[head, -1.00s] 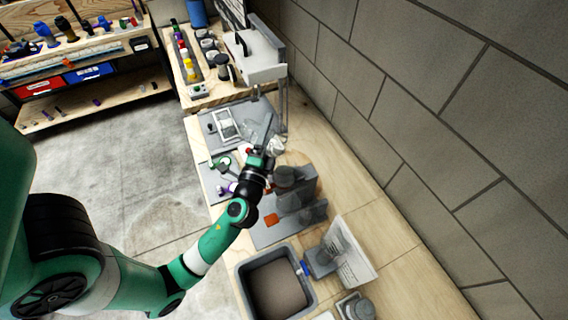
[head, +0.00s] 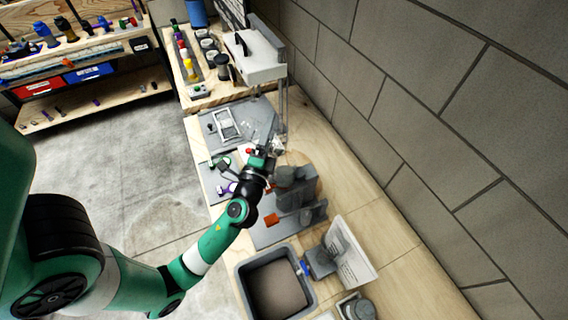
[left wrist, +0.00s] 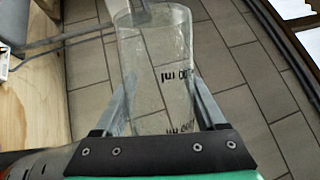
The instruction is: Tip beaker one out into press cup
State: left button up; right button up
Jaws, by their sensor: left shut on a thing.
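My left gripper (head: 270,150) is over the bench and shut on a clear glass beaker (left wrist: 160,75). In the left wrist view the beaker lies between the two metal fingers, with black "ml" markings that read upside down. The beaker looks tilted, and I cannot make out any contents. In the head view it is a small, pale, blurred shape (head: 277,141) at the fingertips. A grey bar (left wrist: 139,14) overlaps its far end in the wrist view; I cannot tell if they touch. I cannot make out the press cup for certain. My right gripper is not in view.
A tall grey stand (head: 262,70) rises behind the gripper, with a grey mat (head: 211,128) at its foot. Dark grey equipment (head: 290,195) stands just right of my wrist. A grey tub (head: 243,283) is at the front. The block wall (head: 430,110) bounds the right side.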

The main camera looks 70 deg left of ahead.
aim_at(279, 134)
pick_arm(q)
jog(key=shift+w+d+r+m, duration=0.15)
jog(key=shift+d+r+m, duration=0.15)
jog(key=shift+m, duration=0.6)
jog(key=shift+w+d+f+m+t+b, duration=0.15)
jog(key=shift+f+m+t+b, duration=0.1)
jog(key=shift+m+t+b, duration=0.25)
jog(key=shift+w+d+f+m+t+b, duration=0.1)
jog(key=shift+f+m+t+b, duration=0.1)
jog(key=shift+m+t+b, duration=0.3)
dwell(0.6)
jog(key=shift+w+d+r+m+t+h, duration=0.15)
jog(key=shift+w+d+m+t+h, duration=0.1)
jog(key=shift+m, duration=0.6)
jog(key=shift+w+d+r+m+t+h, duration=0.1)
jog(key=shift+d+r+m+t+h, duration=0.15)
jog(key=shift+m, duration=0.55)
jog(key=shift+w+d+r+m+t+h, duration=0.1)
jog(key=shift+w+d+m+t+h, duration=0.15)
jog(key=shift+m, duration=0.6)
jog(key=shift+s+f, duration=0.1)
dwell(1.0)
